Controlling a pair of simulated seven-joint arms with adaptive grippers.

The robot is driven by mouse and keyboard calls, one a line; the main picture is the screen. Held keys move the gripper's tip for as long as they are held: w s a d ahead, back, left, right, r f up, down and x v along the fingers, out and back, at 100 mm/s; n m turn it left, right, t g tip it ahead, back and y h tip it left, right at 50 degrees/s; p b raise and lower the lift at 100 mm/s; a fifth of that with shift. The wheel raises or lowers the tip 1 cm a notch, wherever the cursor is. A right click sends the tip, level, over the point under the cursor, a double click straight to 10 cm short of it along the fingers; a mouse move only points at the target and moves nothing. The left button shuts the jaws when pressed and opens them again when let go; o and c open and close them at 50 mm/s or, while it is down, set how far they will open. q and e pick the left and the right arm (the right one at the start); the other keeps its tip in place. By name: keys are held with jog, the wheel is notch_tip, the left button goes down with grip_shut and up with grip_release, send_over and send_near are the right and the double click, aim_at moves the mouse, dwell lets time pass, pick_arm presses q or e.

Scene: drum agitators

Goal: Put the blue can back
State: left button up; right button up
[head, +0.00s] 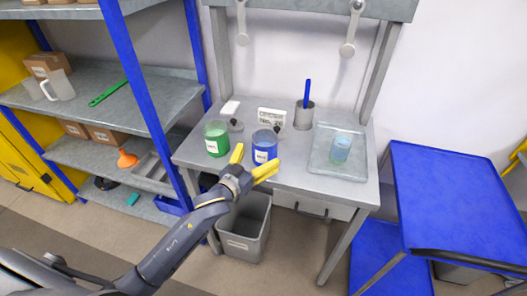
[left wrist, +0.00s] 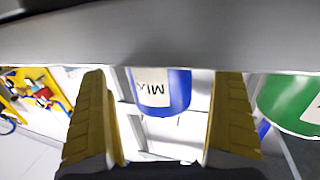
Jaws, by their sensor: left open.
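The blue can (head: 264,150) stands on the grey workbench in the head view, near its front edge and right of a green can (head: 216,141). It has a white label. My left gripper (head: 252,163) has yellow fingers and is open just in front of the blue can. In the left wrist view the blue can (left wrist: 162,92) appears between the open fingers (left wrist: 160,120), apart from both; its "MIX" label is upside down there. The green can (left wrist: 292,101) shows at the right edge. My right gripper is not in view.
A grey bin (head: 246,228) stands below. Shelving (head: 150,98) is left, a blue cart (head: 440,190) right.

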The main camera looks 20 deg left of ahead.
pick_arm(q)
jog(key=v, duration=0.8)
